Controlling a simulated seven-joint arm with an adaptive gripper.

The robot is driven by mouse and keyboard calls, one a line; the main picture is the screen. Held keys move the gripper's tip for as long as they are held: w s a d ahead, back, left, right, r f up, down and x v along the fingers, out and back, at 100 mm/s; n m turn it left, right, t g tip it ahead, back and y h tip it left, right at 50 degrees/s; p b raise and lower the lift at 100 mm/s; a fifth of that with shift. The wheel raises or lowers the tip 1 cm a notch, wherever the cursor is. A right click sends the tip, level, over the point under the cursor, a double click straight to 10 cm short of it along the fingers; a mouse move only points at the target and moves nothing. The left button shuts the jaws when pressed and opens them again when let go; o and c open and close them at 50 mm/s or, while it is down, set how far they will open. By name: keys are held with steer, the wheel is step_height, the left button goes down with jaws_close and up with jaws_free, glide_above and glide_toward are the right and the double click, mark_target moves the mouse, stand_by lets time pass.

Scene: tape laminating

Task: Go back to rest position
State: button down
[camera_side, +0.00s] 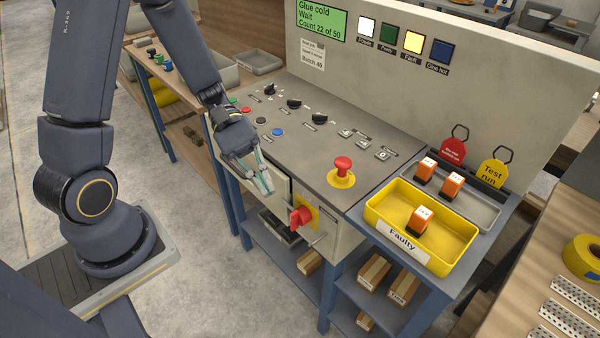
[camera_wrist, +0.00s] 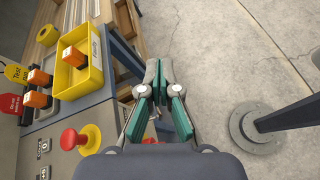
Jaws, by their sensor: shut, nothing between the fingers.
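My gripper (camera_side: 264,182) is at the front left edge of the control console (camera_side: 320,145), beside the panel and pointing down. In the wrist view my gripper (camera_wrist: 159,66) has its fingertips together with nothing between them, over the concrete floor. The red rotary switch (camera_side: 301,215) on the console's front face is just to the right of the fingers in the side view, apart from them as far as I can tell.
A red mushroom button (camera_side: 343,165) stands up from the console. A yellow bin labelled Faulty (camera_side: 380,215) holds one orange block (camera_side: 421,218); a grey tray (camera_side: 483,207) behind holds two more. The upright display panel (camera_side: 450,75) bounds the back. Open floor (camera_wrist: 210,45) lies beside the console.

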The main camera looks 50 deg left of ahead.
steer(key=s+a+r+m+t+y, duration=0.2)
steer(key=a+r+m+t+y, duration=0.1)
steer(key=r+m+y, duration=0.3)
steer(key=s+a+r+m+t+y, duration=0.3)
steer(key=a+r+m+t+y, duration=0.1)
steer(key=r+m+y, duration=0.3)
steer(key=shift+a+r, duration=0.35)
steer(key=shift+a, duration=0.3)
